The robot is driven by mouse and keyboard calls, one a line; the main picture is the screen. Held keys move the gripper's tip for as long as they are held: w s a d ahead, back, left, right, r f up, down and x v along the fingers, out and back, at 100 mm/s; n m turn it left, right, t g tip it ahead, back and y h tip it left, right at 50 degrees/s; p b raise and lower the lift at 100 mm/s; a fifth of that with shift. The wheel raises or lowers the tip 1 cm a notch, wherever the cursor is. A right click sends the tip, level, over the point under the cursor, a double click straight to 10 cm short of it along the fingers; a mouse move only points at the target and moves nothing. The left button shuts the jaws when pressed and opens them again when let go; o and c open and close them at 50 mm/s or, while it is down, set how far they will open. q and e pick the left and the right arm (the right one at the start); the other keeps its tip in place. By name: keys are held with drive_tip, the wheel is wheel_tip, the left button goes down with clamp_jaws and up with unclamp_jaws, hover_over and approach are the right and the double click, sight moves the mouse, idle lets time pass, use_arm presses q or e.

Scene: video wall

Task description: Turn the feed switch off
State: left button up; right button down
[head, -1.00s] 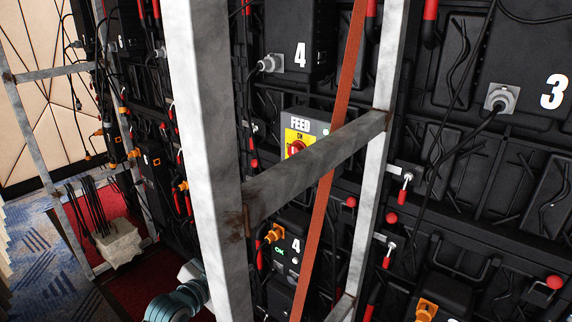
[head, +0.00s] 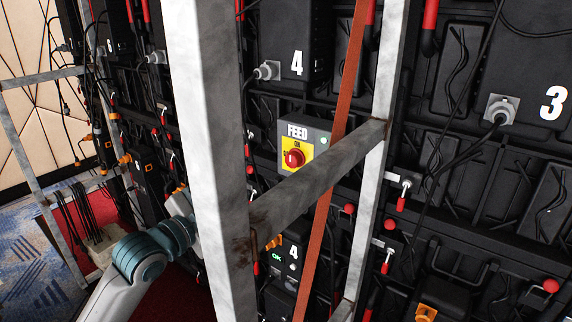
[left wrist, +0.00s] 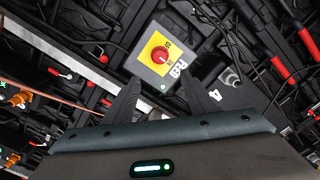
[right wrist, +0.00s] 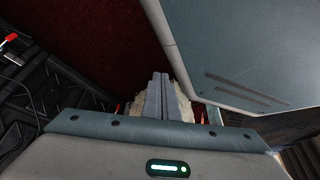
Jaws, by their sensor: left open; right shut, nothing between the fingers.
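The feed switch is a red knob (head: 294,158) on a yellow plate, on a grey box labelled FEED (head: 319,137). In the head view it sits behind the metal frame, just above the slanted bar. In the left wrist view the knob (left wrist: 160,54) shows ahead, beyond my fingertips. My left gripper (left wrist: 162,84) is open and empty, apart from the switch, its fingers pointing toward the box. In the head view it is hidden behind the thick post. My right gripper (right wrist: 158,76) is shut and empty, away from the switch. Which way the knob is turned is unclear.
A thick metal post (head: 205,150), a slanted crossbar (head: 320,175) and an orange strap (head: 335,150) stand in front of the panels. Cables hang around. A pale block (head: 103,240) with cables stands on the red floor at left.

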sight(290, 162)
use_arm(q)
drive_tip(key=p+x, duration=0.4)
drive_tip(key=x, duration=1.1)
drive_tip(key=shift+w+d, duration=0.1)
drive_tip(key=shift+x, duration=0.85)
use_arm(e)
drive_tip(key=s+d+g+h, duration=0.1)
drive_tip(key=s+d+g, duration=0.2)
drive_tip(key=s, duration=0.9)
drive_tip(key=shift+s+d+f, duration=0.15)
drive_tip(key=shift+s+d, duration=0.25)
drive_tip(key=shift+d, duration=0.65)
use_arm(q)
drive_tip(key=c, duration=1)
